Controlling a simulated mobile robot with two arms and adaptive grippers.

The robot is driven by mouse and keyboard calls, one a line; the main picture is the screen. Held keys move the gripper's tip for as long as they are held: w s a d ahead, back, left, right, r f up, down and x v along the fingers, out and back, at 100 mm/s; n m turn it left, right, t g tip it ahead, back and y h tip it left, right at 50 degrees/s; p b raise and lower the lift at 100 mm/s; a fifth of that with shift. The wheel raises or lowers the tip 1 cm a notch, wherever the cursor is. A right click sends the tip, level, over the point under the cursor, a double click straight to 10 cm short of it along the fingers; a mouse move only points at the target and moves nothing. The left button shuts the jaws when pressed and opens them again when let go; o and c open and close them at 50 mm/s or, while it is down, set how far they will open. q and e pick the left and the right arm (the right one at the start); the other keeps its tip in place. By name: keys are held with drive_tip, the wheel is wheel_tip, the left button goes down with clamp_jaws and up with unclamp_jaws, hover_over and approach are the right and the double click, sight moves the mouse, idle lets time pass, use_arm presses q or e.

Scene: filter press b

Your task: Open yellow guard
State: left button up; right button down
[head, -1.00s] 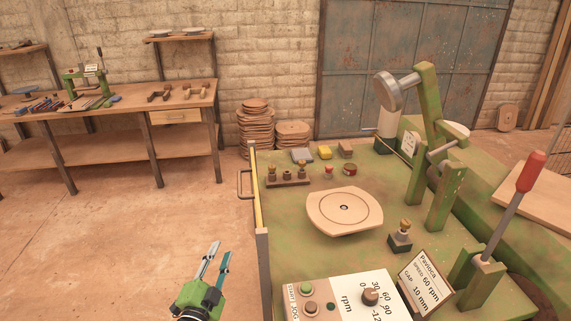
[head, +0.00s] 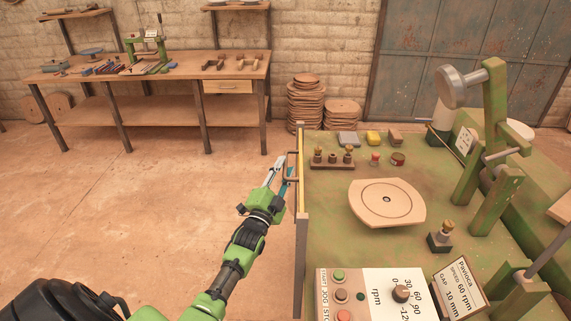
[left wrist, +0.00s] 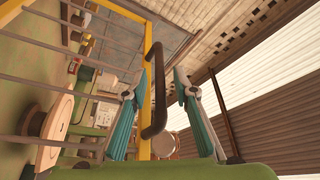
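The yellow guard (head: 301,172) stands upright along the left edge of the green machine table, seen nearly edge-on. In the left wrist view it is a yellow frame (left wrist: 148,32) with thin grey bars. Its dark handle (head: 288,158) sticks out to the left. My left gripper (head: 279,172) is at the handle, outside the guard. In the left wrist view its two fingers (left wrist: 165,78) are apart, and the handle (left wrist: 158,100) shows between them, nearer the left finger. Whether it touches that finger I cannot tell. My right gripper is out of view.
Behind the guard, the green table holds a round pale disc (head: 386,203), a small rack of knobs (head: 333,160) and a control panel (head: 352,298). A workbench (head: 165,82) and stacked boards (head: 306,101) stand at the back. The floor at left is clear.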

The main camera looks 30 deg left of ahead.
use_arm(q)
drive_tip(key=shift+w+a+r, duration=0.15)
drive_tip(key=shift+w, duration=0.55)
clamp_jaws()
